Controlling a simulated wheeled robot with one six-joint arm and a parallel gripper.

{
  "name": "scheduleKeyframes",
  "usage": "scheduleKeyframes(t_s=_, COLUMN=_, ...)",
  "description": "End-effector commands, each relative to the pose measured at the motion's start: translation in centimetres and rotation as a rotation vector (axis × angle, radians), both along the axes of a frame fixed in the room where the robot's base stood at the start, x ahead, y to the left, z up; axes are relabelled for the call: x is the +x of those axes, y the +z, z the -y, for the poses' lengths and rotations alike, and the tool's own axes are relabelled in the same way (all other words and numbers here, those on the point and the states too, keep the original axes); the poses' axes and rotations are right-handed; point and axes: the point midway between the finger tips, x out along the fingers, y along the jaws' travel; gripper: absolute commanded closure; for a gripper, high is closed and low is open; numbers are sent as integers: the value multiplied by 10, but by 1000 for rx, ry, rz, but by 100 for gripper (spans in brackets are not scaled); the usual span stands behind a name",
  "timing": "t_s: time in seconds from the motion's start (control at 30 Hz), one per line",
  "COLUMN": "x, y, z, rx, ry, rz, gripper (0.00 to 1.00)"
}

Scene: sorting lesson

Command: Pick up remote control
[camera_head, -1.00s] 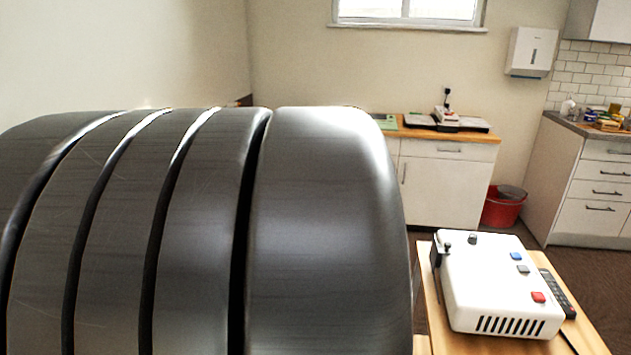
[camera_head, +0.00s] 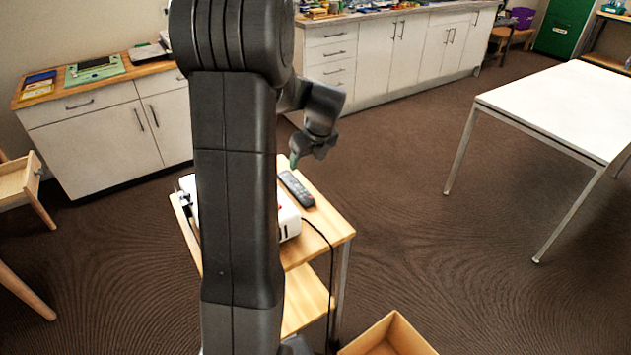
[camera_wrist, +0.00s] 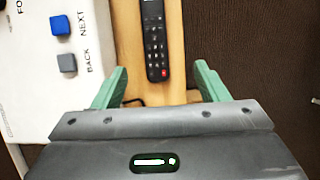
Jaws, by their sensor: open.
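The black remote control (camera_head: 297,188) lies on a small wooden side table (camera_head: 330,221), to the right of a white box with buttons. In the wrist view the remote (camera_wrist: 154,40) runs up from the centre, and its far end is cut off by the top edge. My gripper (camera_head: 296,160) is above the table near the remote's far end in the head view. Its green fingers (camera_wrist: 160,85) are spread apart, with the remote's near end in line with the gap between them. Nothing is held.
The white button box (camera_head: 288,218) stands close beside the remote, partly hidden by my arm; it also fills the left of the wrist view (camera_wrist: 60,80). A black cable hangs over the table's front. A cardboard box (camera_head: 388,335) stands on the floor. A white table (camera_head: 570,105) is at right.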

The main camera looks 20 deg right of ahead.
Motion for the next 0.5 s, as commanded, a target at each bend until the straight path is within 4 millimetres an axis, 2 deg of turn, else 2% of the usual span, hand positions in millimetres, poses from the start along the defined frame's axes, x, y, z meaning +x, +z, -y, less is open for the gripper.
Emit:
scheduleKeyframes(t_s=0.3, x=22, y=-56, z=-5, rx=3, ry=2, rz=-5, gripper=33)
scheduleKeyframes(t_s=0.5, x=30, y=-74, z=-5, rx=0, ry=2, rz=-2, gripper=33)
